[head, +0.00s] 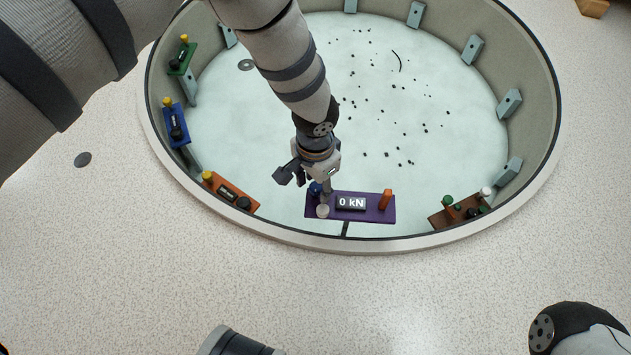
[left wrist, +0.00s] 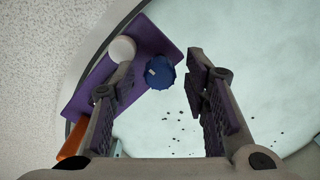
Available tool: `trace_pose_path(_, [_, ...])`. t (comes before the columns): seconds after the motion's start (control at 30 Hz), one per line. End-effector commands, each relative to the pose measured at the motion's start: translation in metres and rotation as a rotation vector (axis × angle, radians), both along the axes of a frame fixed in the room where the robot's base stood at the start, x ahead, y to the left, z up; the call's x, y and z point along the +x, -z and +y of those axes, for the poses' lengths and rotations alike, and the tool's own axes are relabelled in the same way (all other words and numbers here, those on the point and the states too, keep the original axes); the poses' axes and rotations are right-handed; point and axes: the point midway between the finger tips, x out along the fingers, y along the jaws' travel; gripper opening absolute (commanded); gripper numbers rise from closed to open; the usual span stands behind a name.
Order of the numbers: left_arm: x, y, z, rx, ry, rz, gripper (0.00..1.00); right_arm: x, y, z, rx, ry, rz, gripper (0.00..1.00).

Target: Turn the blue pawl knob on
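The blue pawl knob (head: 315,189) stands at the left end of a purple panel (head: 364,214) on the near rim of the round pit. My left gripper (head: 308,180) is over it and partly hides it in the head view. In the left wrist view the blue knob (left wrist: 160,73) shows between the two spread fingers, with a light mark on its top. The fingers are apart, and I see no clear contact with the knob. My right gripper is not in view.
A white ball-topped knob (head: 323,211) stands close beside the blue knob. The panel also carries a display (head: 350,203) reading 0 kN and an orange handle (head: 386,199). An orange panel (head: 235,194) and a brown panel (head: 462,212) flank it along the rim.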

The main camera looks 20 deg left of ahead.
Motion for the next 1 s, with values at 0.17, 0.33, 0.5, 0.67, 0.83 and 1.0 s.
trace_pose_path(0.17, [0.000, 0.000, 0.000, 0.000, 0.000, 0.000, 0.00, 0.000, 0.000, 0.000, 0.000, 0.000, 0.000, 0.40])
trace_pose_path(0.33, [0.000, 0.000, 0.000, 0.000, 0.002, 0.001, 0.00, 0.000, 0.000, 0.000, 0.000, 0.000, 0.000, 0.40])
trace_pose_path(0.5, [0.000, -0.001, 0.000, 0.000, 0.034, 0.000, 0.00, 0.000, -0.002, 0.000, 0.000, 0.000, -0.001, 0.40])
trace_pose_path(0.67, [0.000, -0.001, 0.000, 0.000, 0.116, 0.000, 0.00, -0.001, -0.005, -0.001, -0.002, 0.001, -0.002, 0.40])
trace_pose_path(0.83, [0.000, -0.002, 0.001, 0.000, 0.256, 0.000, 0.00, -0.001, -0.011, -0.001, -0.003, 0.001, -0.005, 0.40])
trace_pose_path(1.0, [0.000, -0.001, 0.001, 0.001, 0.418, 0.001, 0.00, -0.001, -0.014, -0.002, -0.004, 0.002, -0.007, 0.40])
